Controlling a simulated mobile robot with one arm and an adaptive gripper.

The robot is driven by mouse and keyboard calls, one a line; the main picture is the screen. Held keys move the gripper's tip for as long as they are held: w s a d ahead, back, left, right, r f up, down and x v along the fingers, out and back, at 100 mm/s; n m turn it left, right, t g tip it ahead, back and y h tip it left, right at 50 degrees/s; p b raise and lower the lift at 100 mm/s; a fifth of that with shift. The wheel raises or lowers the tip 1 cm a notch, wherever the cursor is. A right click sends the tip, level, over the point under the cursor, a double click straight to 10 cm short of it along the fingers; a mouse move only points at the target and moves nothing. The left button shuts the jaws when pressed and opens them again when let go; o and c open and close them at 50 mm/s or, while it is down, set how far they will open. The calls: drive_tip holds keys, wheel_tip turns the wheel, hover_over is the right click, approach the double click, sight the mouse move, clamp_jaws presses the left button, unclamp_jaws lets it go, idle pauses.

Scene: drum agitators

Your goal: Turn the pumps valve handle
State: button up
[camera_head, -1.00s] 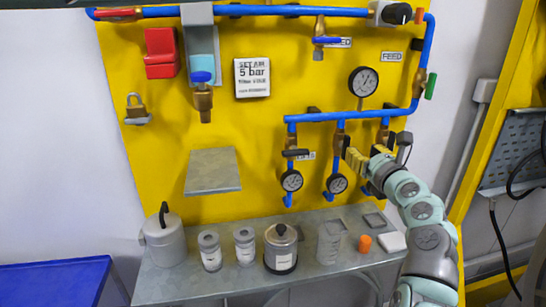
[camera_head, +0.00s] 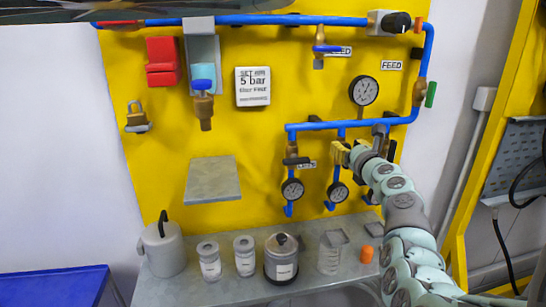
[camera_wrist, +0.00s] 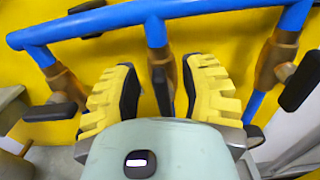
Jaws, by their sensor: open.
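Three valves with black handles hang from the lower blue pipe (camera_head: 345,124). The left valve's handle (camera_head: 296,161) lies level above a gauge. The middle valve is largely covered by my gripper (camera_head: 341,155) in the head view. In the wrist view my gripper (camera_wrist: 161,90) is open, with one yellow ribbed finger on each side of the middle valve's black handle (camera_wrist: 162,92). Contact with the handle cannot be told. The left handle (camera_wrist: 50,112) and right handle (camera_wrist: 302,82) lie outside the fingers. I cannot read which valve is labelled pumps.
Gauges (camera_head: 292,189) hang below the left and middle valves. The yellow panel (camera_head: 240,150) is close behind the pipes. A grey shelf (camera_head: 215,288) below holds several containers and an orange cap (camera_head: 366,253). A dark shape (camera_head: 180,8) crosses the head view's top.

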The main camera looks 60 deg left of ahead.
drive_tip(key=shift+w, duration=0.1)
drive_tip(key=shift+o, duration=0.5)
clamp_jaws()
